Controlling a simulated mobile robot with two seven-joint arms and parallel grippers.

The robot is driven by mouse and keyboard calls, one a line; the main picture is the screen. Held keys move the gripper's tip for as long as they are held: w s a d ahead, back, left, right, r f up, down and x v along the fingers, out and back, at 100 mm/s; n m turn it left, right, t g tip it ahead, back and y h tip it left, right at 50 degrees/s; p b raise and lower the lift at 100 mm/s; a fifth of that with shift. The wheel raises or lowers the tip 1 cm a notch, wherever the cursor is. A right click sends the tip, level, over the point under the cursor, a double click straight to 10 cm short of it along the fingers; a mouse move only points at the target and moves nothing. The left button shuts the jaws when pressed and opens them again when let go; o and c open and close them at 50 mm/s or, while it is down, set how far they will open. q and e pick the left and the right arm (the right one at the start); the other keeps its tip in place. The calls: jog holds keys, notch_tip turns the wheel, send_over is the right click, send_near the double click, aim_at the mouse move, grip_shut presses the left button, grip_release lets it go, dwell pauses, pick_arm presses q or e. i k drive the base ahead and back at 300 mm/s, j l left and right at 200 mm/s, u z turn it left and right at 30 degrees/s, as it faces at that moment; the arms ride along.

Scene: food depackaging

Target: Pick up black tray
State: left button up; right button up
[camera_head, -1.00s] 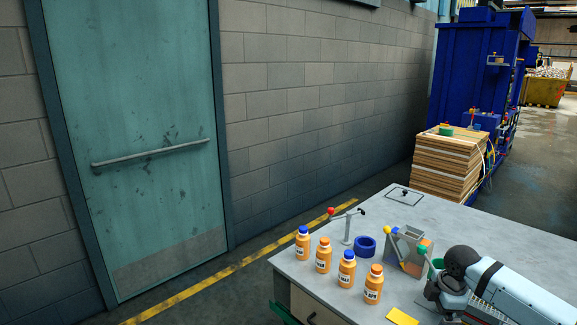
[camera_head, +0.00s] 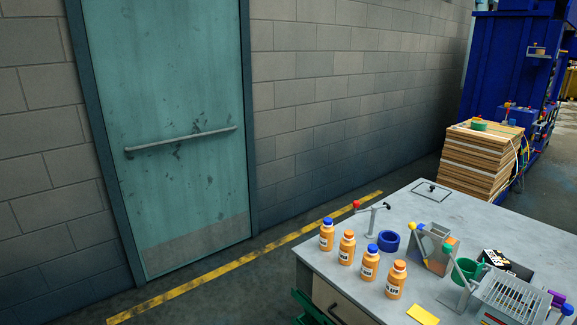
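A small dark tray-like item (camera_head: 521,271) lies at the right of the grey table, with white and yellow bits on or in it. It is small and partly covered by the things in front, so I cannot tell for sure that it is the black tray. Neither of my grippers is in the camera_head view.
On the table (camera_head: 430,211) stand several orange bottles (camera_head: 368,267), a blue ring (camera_head: 389,242), a grey holder with tools (camera_head: 437,250) and a grey slotted rack (camera_head: 515,297). A yellow card (camera_head: 422,315) lies in front. Stacked boards (camera_head: 478,162) stand behind.

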aim_at(496, 258)
jog(key=z, duration=1.3)
jog(key=i+j, duration=0.1)
jog(key=j, duration=0.2)
jog(key=u, duration=0.05)
